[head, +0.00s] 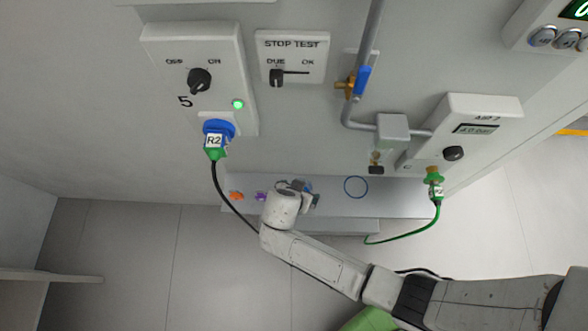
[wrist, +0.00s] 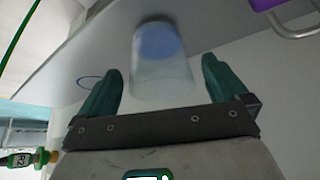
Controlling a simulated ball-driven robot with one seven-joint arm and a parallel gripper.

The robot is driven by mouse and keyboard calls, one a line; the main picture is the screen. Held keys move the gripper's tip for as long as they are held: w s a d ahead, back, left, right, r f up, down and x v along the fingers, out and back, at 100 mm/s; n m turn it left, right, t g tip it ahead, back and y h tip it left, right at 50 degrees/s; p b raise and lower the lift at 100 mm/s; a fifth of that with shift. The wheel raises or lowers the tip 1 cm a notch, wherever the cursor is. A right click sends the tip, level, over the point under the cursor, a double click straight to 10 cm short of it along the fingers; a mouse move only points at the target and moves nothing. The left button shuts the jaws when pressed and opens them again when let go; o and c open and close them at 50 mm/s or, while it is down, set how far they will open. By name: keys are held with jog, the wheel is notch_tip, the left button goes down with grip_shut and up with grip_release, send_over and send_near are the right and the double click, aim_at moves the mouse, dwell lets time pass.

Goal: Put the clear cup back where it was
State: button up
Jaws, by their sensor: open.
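The clear cup (wrist: 162,65) shows in the wrist view as a see-through cup with a bluish patch at its far end. It stands between the two green fingers of my gripper (wrist: 163,85), which are apart, with a gap visible on each side of the cup. In the head view my gripper (head: 298,190) is at the grey shelf, and the cup is mostly hidden behind it. A blue ring outline (head: 356,187) is marked on the shelf to the right of my gripper. The ring also shows in the wrist view (wrist: 90,81), left of the cup.
The grey shelf (head: 400,194) runs along the wall. An orange item (head: 236,195) and a purple item (head: 261,197) sit left of my gripper. A black cable (head: 228,196) hangs from the R2 plug, and a green hose (head: 412,234) loops at the right. The blue ring is empty.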

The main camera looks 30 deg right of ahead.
jog(key=v, duration=0.9)
jog(key=shift+r, duration=0.15)
jog(key=s+d+r+n+g+y, duration=0.2)
jog(key=s+d+r+n+y, duration=0.2)
jog(key=s+d+r+n, duration=0.5)
jog(key=s+d+n, duration=0.2)
jog(key=s+d, duration=0.1)
jog(key=s, duration=0.1)
jog(key=shift+s+d+y, duration=0.2)
jog(key=shift+d+y, duration=0.15)
jog(key=shift+y, duration=0.05)
